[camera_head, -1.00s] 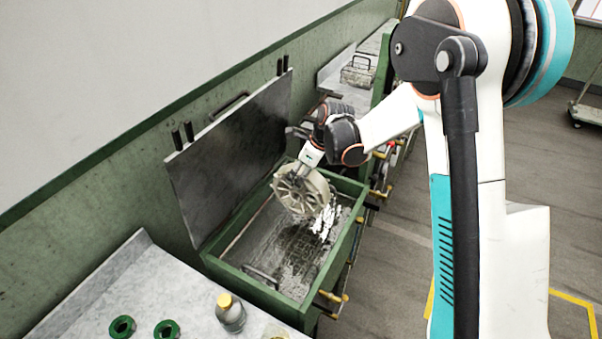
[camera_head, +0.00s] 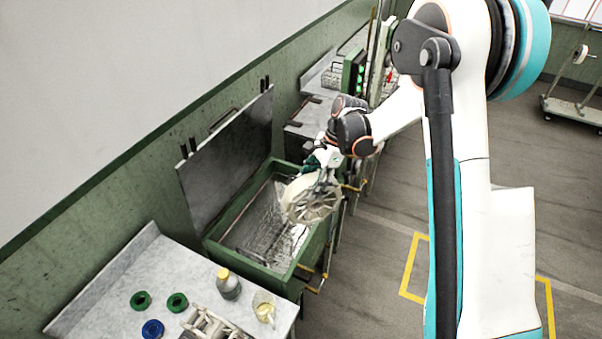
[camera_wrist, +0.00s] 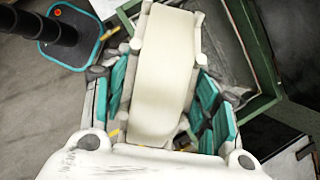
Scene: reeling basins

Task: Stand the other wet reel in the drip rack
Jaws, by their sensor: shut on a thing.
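A cream reel (camera_head: 311,200) with a spoked side hangs tilted from my gripper (camera_head: 322,176), above the right rim of the green basin. In the wrist view the reel's broad pale band (camera_wrist: 162,70) lies between the teal finger pads of my gripper (camera_wrist: 165,95), which is shut on it. A pale slotted frame (camera_head: 208,324) is cut off at the bottom edge of the head view; I cannot tell whether it is the drip rack. Another pale reel (camera_head: 580,53) shows on the trolley at the far right.
The green basin (camera_head: 222,249) stands open, its grey lid (camera_head: 225,150) raised against the wall. A marble-topped table (camera_head: 105,300) in front holds green rings (camera_head: 141,300), a blue ring (camera_head: 153,329), a bottle (camera_head: 229,287) and a glass (camera_head: 264,308).

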